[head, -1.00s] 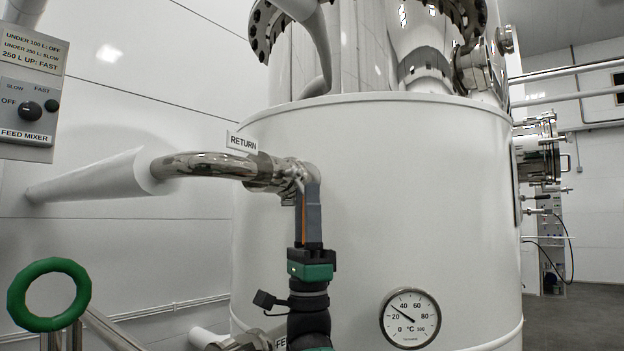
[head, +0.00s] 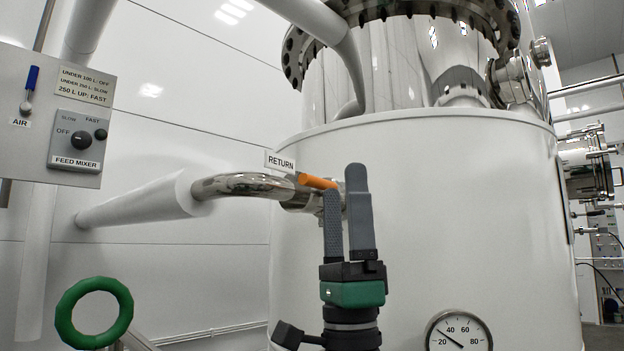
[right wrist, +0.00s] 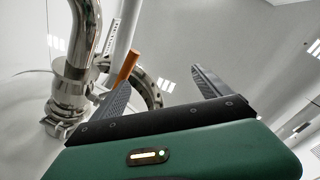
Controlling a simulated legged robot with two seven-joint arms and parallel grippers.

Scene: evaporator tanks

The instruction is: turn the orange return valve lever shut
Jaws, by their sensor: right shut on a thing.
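The orange return valve lever (head: 316,181) lies nearly level beside the RETURN label (head: 280,163), on the steel valve at the end of the pipe. In the right wrist view the lever (right wrist: 128,65) meets the left-hand finger and runs partly behind it. My right gripper (head: 345,185) is upright at the valve, its two grey fingers overlapping the valve body. In the right wrist view the gripper (right wrist: 160,78) shows a gap between its fingers. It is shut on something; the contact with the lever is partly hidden. My left gripper is not in view.
The white tank (head: 450,220) stands close behind the valve, with a dial thermometer (head: 458,332) low on it. A green ring handle (head: 94,312) is at lower left. A control panel (head: 55,115) hangs at upper left.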

